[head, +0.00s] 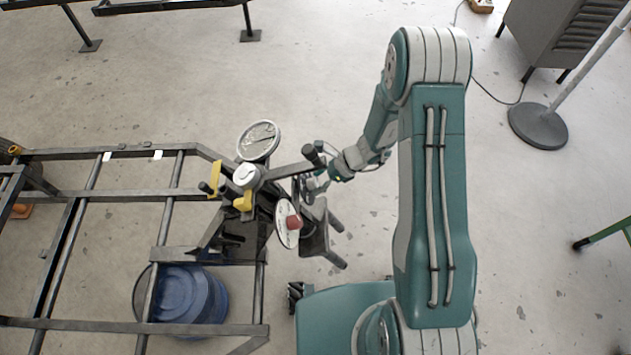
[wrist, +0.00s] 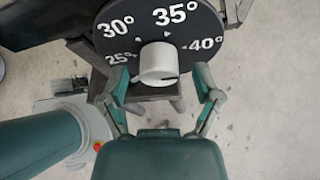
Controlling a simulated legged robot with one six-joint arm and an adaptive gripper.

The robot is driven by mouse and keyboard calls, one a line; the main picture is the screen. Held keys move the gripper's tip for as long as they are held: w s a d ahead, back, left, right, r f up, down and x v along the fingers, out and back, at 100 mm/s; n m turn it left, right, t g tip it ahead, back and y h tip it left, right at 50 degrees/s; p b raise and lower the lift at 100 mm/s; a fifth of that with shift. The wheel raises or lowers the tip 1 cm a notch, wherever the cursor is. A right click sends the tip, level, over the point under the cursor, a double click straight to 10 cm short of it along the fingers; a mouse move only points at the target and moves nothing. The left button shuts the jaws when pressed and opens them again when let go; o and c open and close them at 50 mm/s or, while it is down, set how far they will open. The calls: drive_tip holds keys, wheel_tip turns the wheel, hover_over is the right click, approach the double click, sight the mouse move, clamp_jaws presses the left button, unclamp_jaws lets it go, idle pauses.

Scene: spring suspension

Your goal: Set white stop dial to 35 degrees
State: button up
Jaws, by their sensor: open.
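The white stop dial (wrist: 158,65) is a short round knob in front of a dark round scale plate (wrist: 232,20) in the wrist view. The plate reads 25°, 30°, 35° and 40°, with small white marks near the knob; I cannot tell which value the knob points to. My gripper (wrist: 163,73) is open, with one finger on each side of the knob and gaps visible between. In the head view my gripper (head: 318,183) is at the right side of the frame's fixture, where the plate is edge-on and the knob is hard to make out.
The dark metal frame (head: 170,195) fills the left. Near my gripper are a round gauge (head: 258,140), a white disc (head: 282,235) with a red knob (head: 294,222), and yellow parts (head: 215,178). A blue drum (head: 185,295) stands below the frame.

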drive_tip(key=shift+a+f, duration=0.3)
clamp_jaws()
idle(0.3)
drive_tip(key=n+t, duration=0.2)
drive_tip(key=n, duration=0.2)
drive_tip(key=shift+n, duration=0.3)
drive_tip(key=n+t, duration=0.1)
drive_tip(key=n, duration=0.1)
drive_tip(key=n+t, duration=0.1)
drive_tip(key=n, duration=0.1)
drive_tip(key=shift+n+t+y, duration=0.3)
drive_tip(key=shift+n+y, duration=0.1)
drive_tip(key=shift+s, duration=0.1)
idle(0.3)
